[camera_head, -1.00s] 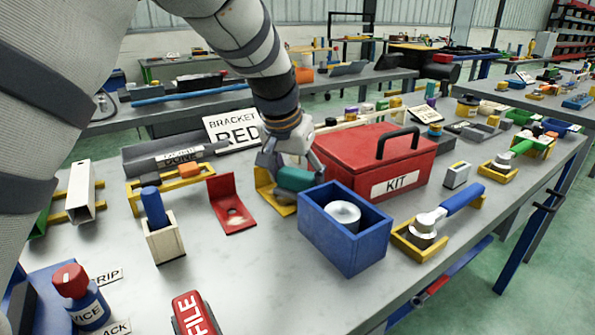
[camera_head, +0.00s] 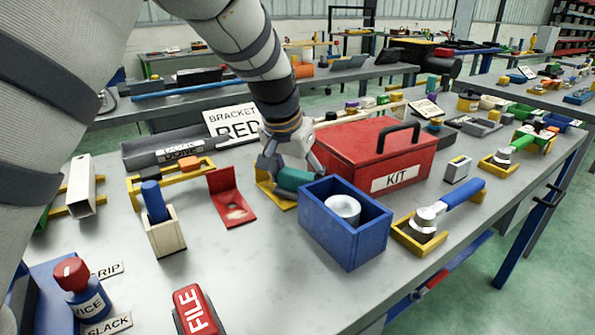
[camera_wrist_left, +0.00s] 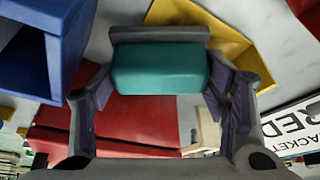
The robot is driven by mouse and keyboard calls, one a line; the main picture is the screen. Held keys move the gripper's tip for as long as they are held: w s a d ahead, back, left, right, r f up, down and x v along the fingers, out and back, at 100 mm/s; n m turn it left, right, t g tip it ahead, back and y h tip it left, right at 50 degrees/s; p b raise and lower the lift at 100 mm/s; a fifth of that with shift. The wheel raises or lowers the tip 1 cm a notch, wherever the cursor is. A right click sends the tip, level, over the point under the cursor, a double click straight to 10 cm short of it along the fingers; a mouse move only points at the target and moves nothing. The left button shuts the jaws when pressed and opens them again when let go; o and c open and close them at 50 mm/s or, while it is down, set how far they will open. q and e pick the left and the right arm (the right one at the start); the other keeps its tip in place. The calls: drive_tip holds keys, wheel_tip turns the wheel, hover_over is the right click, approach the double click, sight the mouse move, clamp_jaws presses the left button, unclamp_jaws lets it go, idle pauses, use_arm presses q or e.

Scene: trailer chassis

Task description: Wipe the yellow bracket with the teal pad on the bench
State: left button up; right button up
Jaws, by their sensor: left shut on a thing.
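My left gripper (camera_head: 290,170) is shut on the teal pad (camera_head: 295,179). The pad shows whole in the left wrist view (camera_wrist_left: 160,69), with gripper fingers on both sides of it and a grey backing strip along its far edge. The yellow bracket (camera_head: 263,178) stands on the bench, partly hidden behind the gripper and pad. In the wrist view the yellow bracket (camera_wrist_left: 228,42) lies beyond and right of the pad, which overlaps it. I cannot tell whether pad and bracket touch. My right gripper is not in view.
A blue open box (camera_head: 366,232) with a metal cylinder stands close right of the pad. The red KIT box (camera_head: 345,150) is just behind. A red bracket (camera_head: 232,202) stands left, before the BRACKET RED sign (camera_head: 233,121).

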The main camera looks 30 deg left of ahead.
sight(287, 188)
use_arm(q)
drive_tip(key=shift+f, duration=0.2)
drive_tip(key=s, duration=0.1)
drive_tip(key=s+a, duration=0.1)
drive_tip(key=shift+s+a+r, duration=0.1)
drive_tip(key=shift+s+a, duration=0.2)
drive_tip(key=shift+s, duration=0.05)
drive_tip(key=shift+s+a, duration=0.2)
drive_tip(key=shift+s, duration=0.2)
drive_tip(key=shift+w+f, duration=0.15)
drive_tip(key=shift+f, duration=0.1)
drive_tip(key=shift+w+d+f, duration=0.15)
drive_tip(key=shift+w+d, duration=0.25)
drive_tip(key=shift+w, duration=0.25)
drive_tip(key=shift+w+d+f, duration=0.15)
drive_tip(key=shift+w+d, duration=0.25)
drive_tip(key=shift+w, duration=0.2)
drive_tip(key=shift+w+d, duration=0.2)
drive_tip(key=shift+w, duration=0.1)
drive_tip(key=shift+c, duration=0.5)
drive_tip(key=shift+r, duration=0.1)
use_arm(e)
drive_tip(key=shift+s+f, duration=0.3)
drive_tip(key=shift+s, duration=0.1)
